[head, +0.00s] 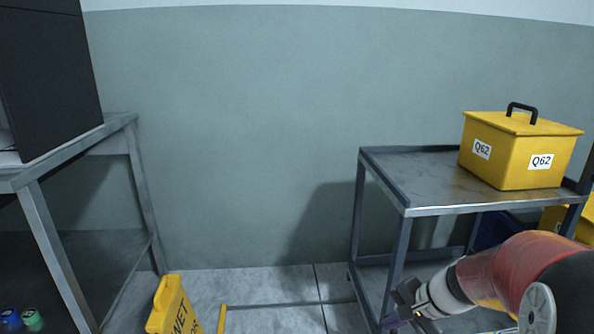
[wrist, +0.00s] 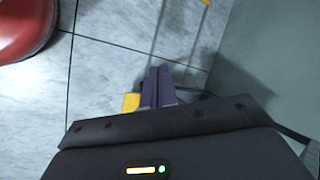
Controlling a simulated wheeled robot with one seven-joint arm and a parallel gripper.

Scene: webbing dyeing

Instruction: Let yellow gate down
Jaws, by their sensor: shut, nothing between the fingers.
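I cannot make out a yellow gate for certain in either view. A thin upright yellow strip (head: 222,318) shows at the bottom edge of the head view, cut off below. In the wrist view, a small yellow piece (wrist: 130,102) shows just left of my gripper (wrist: 157,88), and another yellow tip (wrist: 206,2) is at the top edge. I cannot tell what either belongs to. My gripper's dark fingers are together and empty. In the head view my gripper (head: 405,300) is low, beside the cart's front leg.
A grey cart (head: 420,190) at right carries a yellow lidded box (head: 510,155) marked Q62. A yellow wet-floor sign (head: 173,305) stands at lower left, near a metal table (head: 75,145) holding a dark cabinet (head: 50,75). Tiled floor (head: 290,285) between them looks mostly open.

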